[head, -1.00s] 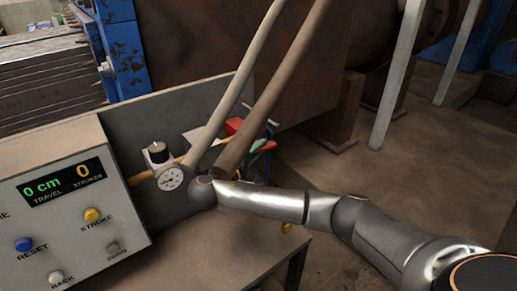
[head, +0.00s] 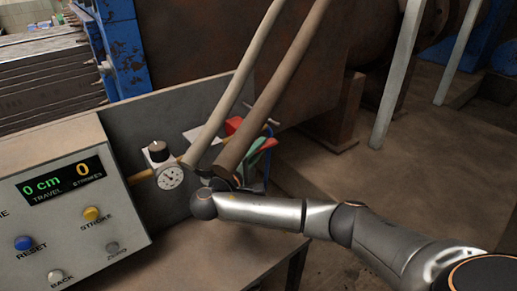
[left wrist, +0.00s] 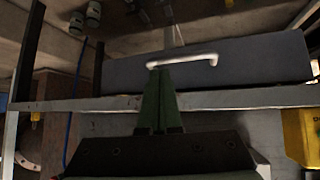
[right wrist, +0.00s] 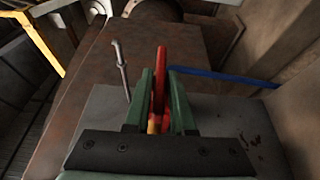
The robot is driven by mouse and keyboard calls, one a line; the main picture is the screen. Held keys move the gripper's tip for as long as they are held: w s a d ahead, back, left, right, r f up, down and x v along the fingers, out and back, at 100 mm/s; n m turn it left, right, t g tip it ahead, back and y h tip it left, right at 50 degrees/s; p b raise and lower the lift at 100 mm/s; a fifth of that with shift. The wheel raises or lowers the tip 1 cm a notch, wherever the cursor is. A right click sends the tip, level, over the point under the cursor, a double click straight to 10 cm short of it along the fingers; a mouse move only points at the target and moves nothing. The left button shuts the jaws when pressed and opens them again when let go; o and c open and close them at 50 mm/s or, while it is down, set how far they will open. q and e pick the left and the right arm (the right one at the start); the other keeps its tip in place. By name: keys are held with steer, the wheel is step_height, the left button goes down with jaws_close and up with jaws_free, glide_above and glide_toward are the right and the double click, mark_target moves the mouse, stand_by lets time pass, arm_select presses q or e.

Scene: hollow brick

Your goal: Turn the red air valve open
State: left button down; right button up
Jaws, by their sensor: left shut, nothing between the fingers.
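The red air valve's lever (right wrist: 160,78) stands upright between the two green fingers of my right gripper (right wrist: 160,85) in the right wrist view. A yellow part shows low between the fingers. I cannot tell whether both fingers touch the lever. In the head view my right gripper (head: 261,150) is beyond the two brown bars, its green fingers partly hidden. My left gripper (left wrist: 160,72) is shut and empty, its tips close below a white bar handle (left wrist: 186,60) on a grey panel. My left gripper is not in the head view.
A control box with a display (head: 62,182) and buttons stands at the left. A round gauge (head: 170,177) sits by a yellow pipe. Two brown bars (head: 275,85) slant down across the valve area. The bench top (head: 200,250) is clear.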

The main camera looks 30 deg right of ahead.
steer(key=o, duration=0.3)
steer(key=v, duration=1.2)
steer(key=shift+a+b, duration=0.2)
steer(key=shift+b, duration=0.2)
steer(key=shift+s, duration=0.2)
